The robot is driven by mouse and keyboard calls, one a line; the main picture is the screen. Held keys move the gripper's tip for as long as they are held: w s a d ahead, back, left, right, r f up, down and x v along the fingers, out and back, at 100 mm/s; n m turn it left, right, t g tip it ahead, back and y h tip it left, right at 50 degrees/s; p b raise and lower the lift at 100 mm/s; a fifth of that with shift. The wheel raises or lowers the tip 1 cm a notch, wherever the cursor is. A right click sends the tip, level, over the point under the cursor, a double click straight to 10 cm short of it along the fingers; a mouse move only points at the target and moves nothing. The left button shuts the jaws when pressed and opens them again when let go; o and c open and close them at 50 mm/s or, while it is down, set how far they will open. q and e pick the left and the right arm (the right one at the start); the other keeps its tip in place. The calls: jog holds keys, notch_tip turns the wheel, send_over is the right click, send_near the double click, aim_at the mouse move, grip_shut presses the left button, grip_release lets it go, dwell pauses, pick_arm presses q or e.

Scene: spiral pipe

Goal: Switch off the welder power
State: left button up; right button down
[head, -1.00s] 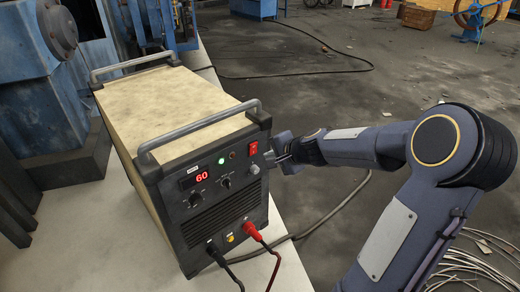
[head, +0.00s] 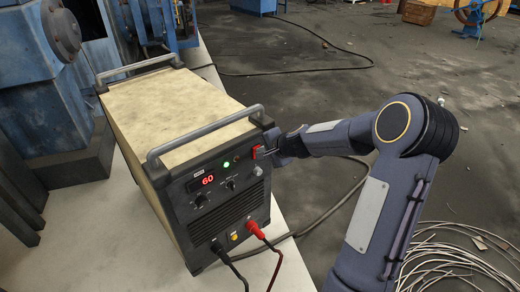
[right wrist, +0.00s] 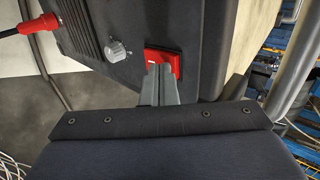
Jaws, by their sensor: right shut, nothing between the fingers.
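The welder (head: 170,110) is a box with a tan top and dark front, standing on a pale table. Its display reads a red 60 and a green light (head: 226,164) is lit. The red power switch (head: 258,152) is at the upper right of the front panel and also shows in the right wrist view (right wrist: 172,60). My right gripper (head: 268,152) is shut and empty, its tips at the switch. In the right wrist view the closed fingers (right wrist: 160,70) overlap the switch's lower left; I cannot tell whether it is pressed. My left gripper is out of view.
Red (head: 255,230) and black (head: 217,247) cables leave the welder's lower front. Metal handles (head: 205,132) stand above its top. Blue machinery (head: 45,100) is at the left. Coiled wire (head: 450,262) lies on the floor at the right.

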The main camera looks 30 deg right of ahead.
jog(key=shift+w+a+r, duration=0.1)
jog(key=shift+r, duration=0.85)
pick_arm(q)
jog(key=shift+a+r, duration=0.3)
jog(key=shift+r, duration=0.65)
